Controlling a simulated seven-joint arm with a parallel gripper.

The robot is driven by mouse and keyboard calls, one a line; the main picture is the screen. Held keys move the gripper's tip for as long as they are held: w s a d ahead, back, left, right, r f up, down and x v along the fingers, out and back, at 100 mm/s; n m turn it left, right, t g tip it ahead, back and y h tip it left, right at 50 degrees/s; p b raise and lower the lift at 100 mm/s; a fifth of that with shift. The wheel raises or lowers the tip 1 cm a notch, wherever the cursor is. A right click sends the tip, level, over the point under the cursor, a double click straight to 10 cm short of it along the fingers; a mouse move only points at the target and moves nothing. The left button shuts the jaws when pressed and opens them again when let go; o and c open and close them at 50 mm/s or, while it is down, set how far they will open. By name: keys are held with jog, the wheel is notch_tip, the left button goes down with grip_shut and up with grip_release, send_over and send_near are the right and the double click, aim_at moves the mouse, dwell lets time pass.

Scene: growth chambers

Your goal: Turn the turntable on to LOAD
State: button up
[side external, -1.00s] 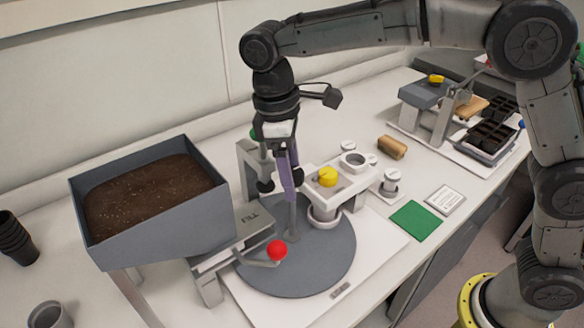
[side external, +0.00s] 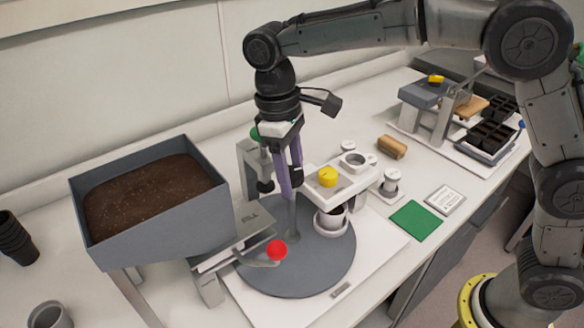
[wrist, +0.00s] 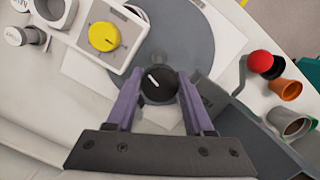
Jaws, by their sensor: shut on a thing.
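The turntable (side external: 300,270) is a flat grey disc on a white base. A grey post (side external: 292,222) rises near its middle. A white ring holder with a dark pot (side external: 332,218) sits at its right rear side, partly under the white housing with the yellow knob (side external: 327,177). My gripper (side external: 291,188) points down above the disc. In the wrist view its purple fingers are shut on a round black knob (wrist: 158,86) with a white mark. A plate lettered FILL (side external: 250,220) stands at the left; I cannot read a LOAD mark.
A soil-filled hopper (side external: 155,200) stands at the left. A red ball lever (side external: 277,250) reaches over the disc's front left. A grey and green press (side external: 255,160) stands close behind my gripper. A green mat (side external: 412,220) lies to the right.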

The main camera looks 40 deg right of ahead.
jog(key=shift+m, duration=1.3)
jog(key=shift+m+y, duration=0.3)
jog(key=shift+m, duration=0.4)
jog(key=m, duration=0.3)
jog(key=shift+m+y, duration=0.3)
jog(key=shift+m, duration=0.5)
jog(key=m, duration=0.6)
jog(key=shift+a+y, duration=0.1)
jog(key=shift+y, duration=0.3)
jog(key=o, duration=0.8)
